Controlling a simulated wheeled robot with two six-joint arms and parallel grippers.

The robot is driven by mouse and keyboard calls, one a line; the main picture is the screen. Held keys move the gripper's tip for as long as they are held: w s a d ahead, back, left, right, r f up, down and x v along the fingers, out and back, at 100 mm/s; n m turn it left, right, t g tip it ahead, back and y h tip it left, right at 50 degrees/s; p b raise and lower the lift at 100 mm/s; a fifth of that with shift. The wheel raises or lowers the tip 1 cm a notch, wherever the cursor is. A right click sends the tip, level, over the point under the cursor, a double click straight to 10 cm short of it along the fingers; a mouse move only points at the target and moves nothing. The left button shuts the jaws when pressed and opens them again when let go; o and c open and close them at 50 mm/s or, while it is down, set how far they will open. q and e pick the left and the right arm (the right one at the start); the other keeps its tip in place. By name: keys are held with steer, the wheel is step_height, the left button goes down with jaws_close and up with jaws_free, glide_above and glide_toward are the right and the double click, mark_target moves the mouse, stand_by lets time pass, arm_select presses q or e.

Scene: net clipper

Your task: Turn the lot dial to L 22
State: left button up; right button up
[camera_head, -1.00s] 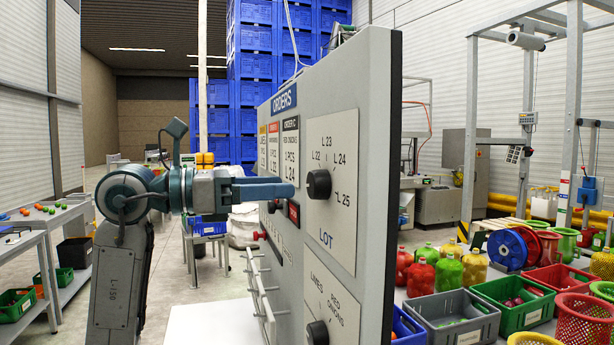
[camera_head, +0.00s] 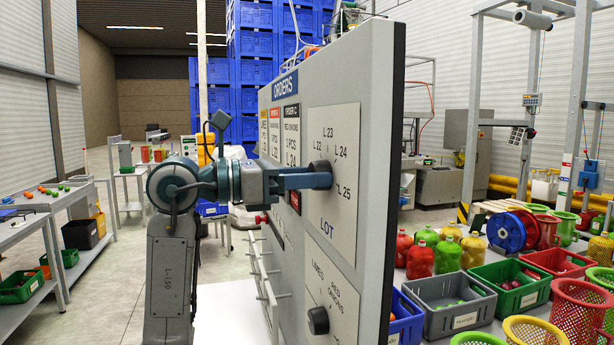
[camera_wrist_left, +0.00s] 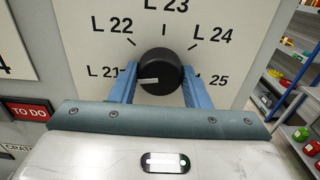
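The lot dial is a round black knob (camera_head: 320,172) on the white LOT plate (camera_head: 335,215) of an upright grey panel. In the left wrist view the knob (camera_wrist_left: 160,72) shows its white mark pointing left, near L 21. L 22, L 23, L 24 and L 25 run clockwise around it. My left gripper (camera_head: 308,181) reaches the knob from the left. In the left wrist view its blue fingers (camera_wrist_left: 160,85) stand on either side of the knob; whether they touch it is not clear. My right gripper is not in view.
A second black knob (camera_head: 318,320) sits below on the LIMES and RED ONIONS plate. Order cards (camera_head: 291,130) and a red TO DO sign (camera_wrist_left: 28,111) are left of the dial. Crates (camera_head: 450,300) stand right of the panel.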

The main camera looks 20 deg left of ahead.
arm_select(q)
steer(key=shift+c, duration=1.4)
steer(key=shift+m+b, duration=2.5)
steer(key=shift+m, duration=2.4)
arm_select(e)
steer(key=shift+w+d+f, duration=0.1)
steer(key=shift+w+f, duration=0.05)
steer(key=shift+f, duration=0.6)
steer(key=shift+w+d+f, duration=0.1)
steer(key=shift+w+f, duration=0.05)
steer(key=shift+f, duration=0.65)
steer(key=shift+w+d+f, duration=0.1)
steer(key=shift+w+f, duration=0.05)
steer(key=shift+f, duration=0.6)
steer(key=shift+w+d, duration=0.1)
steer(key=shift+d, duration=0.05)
arm_select(q)
steer(key=o, duration=1)
steer(key=shift+c, duration=0.2)
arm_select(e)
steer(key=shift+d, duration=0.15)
